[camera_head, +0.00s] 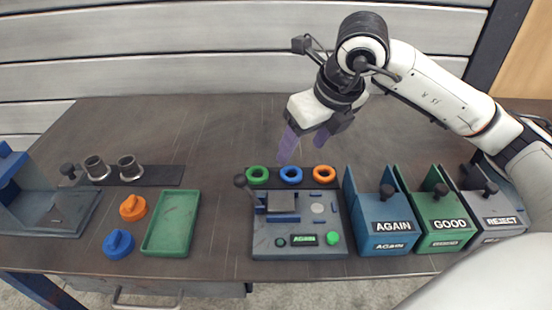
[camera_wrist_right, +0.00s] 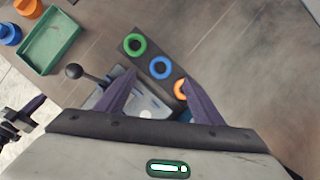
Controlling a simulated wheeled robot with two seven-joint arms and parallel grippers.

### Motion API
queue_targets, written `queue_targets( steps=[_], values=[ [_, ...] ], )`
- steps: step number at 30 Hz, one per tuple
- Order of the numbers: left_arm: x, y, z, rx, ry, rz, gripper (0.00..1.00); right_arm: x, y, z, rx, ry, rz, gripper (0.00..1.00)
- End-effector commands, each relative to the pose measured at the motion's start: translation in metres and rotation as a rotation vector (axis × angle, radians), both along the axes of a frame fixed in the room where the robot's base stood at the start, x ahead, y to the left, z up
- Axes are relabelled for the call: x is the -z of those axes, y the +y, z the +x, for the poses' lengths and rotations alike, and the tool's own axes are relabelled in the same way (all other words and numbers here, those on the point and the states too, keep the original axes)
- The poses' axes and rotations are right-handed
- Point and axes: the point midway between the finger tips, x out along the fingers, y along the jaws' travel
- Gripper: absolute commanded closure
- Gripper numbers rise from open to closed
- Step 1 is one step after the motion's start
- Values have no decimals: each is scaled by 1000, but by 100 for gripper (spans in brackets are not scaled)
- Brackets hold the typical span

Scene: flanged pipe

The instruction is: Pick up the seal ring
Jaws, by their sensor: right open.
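Three seal rings lie in a row on a dark strip behind the test station: a green ring (camera_head: 258,174), a blue ring (camera_head: 291,175) and an orange ring (camera_head: 324,173). In the right wrist view the green ring (camera_wrist_right: 135,44) and blue ring (camera_wrist_right: 161,67) show whole. The orange ring (camera_wrist_right: 180,89) is partly hidden by a finger. My right gripper (camera_head: 303,153) is open and empty, above and just behind the strip. Its purple fingers point down toward the rings without touching them.
The station (camera_head: 299,241) with a black-knobbed lever stands in front of the rings. Right of it are AGAIN (camera_head: 392,227), GOOD (camera_head: 450,224) and REJECT bins (camera_head: 502,220). Left are a green tray (camera_head: 171,222), orange and blue parts, and two pipes. The table behind the rings is clear.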

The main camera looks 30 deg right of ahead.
Motion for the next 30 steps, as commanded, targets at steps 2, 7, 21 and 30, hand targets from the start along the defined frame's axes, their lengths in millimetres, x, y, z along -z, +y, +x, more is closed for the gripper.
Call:
queue_targets(
  steps=[2, 7, 21, 30],
  values=[
    [5, 0, -8, 1, 17, 0, 100, 14, 0, 4, 1, 7, 0, 38],
    [11, -3, -18, 6, 41, -1, 100, 34, 1, 13, -2, 5, 2, 38],
    [3, -3, -12, 4, 23, -4, 100, 84, -2, 32, -2, 4, 2, 38],
    [2, 0, -8, -1, 17, -1, 100, 88, -2, 34, -3, 1, 2, 38]
  ],
)
